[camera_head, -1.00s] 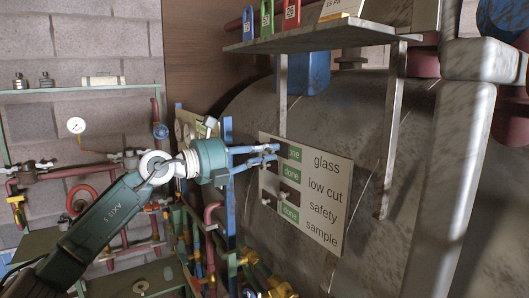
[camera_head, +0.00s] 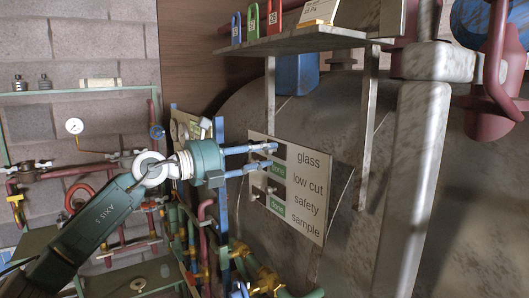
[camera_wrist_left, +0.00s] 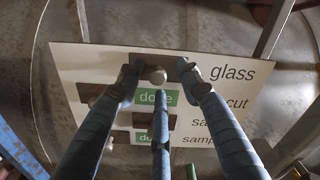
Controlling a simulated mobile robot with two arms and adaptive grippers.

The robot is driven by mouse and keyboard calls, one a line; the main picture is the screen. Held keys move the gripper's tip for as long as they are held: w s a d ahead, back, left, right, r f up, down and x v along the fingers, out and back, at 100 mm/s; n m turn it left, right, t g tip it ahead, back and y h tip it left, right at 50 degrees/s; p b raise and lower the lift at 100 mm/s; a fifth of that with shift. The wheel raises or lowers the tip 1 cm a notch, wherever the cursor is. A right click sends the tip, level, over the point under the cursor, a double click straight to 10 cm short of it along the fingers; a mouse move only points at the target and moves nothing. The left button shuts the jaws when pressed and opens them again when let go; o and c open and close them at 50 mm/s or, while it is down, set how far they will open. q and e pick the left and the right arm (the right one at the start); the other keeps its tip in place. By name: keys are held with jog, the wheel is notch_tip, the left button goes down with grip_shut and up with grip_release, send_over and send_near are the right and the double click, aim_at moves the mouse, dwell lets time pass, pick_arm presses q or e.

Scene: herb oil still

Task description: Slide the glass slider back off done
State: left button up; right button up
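The pale label board (camera_head: 309,190) on the drum lists glass, low cut, safety and sample. In the left wrist view, the glass row has a dark slider plate (camera_wrist_left: 178,66) and a round grey knob (camera_wrist_left: 157,76). No green shows in that row. Green "done" patches show in the low cut row (camera_wrist_left: 153,95) and the sample row (camera_head: 277,207). The safety row looks dark. My left gripper (camera_head: 270,156) is at the board's left end. Its fingers (camera_wrist_left: 160,82) are spread around the glass knob, with visible gaps. My right gripper is not in view.
A metal shelf (camera_head: 300,42) with coloured padlocks (camera_head: 253,20) overhangs the board, with its struts (camera_head: 366,130) coming down. Pipes and brass valves (camera_head: 265,280) crowd below left. A pale column (camera_head: 410,190) stands to the right.

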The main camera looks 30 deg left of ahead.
pick_arm(q)
jog(key=v, duration=0.6)
jog(key=shift+s, duration=0.4)
jog(key=shift+d+r, duration=0.1)
jog(key=shift+r, duration=0.1)
